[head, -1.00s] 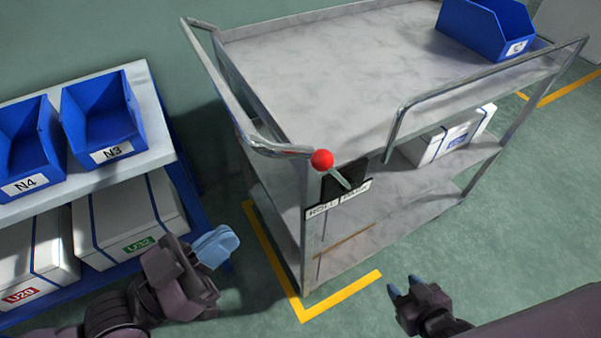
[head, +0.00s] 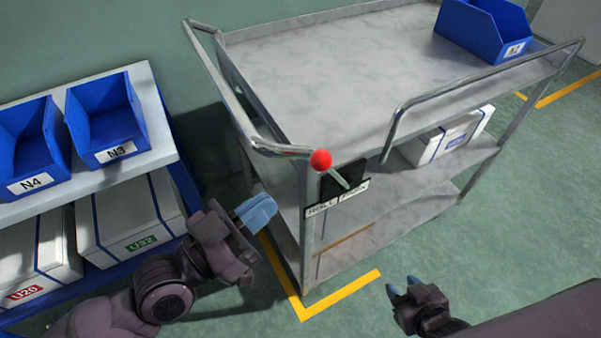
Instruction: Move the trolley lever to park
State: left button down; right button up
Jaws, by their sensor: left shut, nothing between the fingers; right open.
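The knob end leans left, toward the ROLL side of the label (head: 336,198), which reads ROLL and PARK. My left gripper (head: 258,211) is shut and empty, left of and below the lever, apart from it. My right gripper (head: 402,287) is open and empty, low at the right, away from the trolley.
A shelf (head: 165,140) at the left holds blue bins N4 (head: 30,182) and N3 (head: 112,152), with white boxes below. Handrails (head: 235,100) edge the trolley top. A blue bin (head: 480,30) stands on the top deck. Yellow tape (head: 345,293) marks the floor.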

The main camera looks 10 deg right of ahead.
pick_arm(q)
jog(key=x, duration=0.7)
jog(key=shift+p, duration=0.3)
jog(key=shift+w+d+r, duration=0.1)
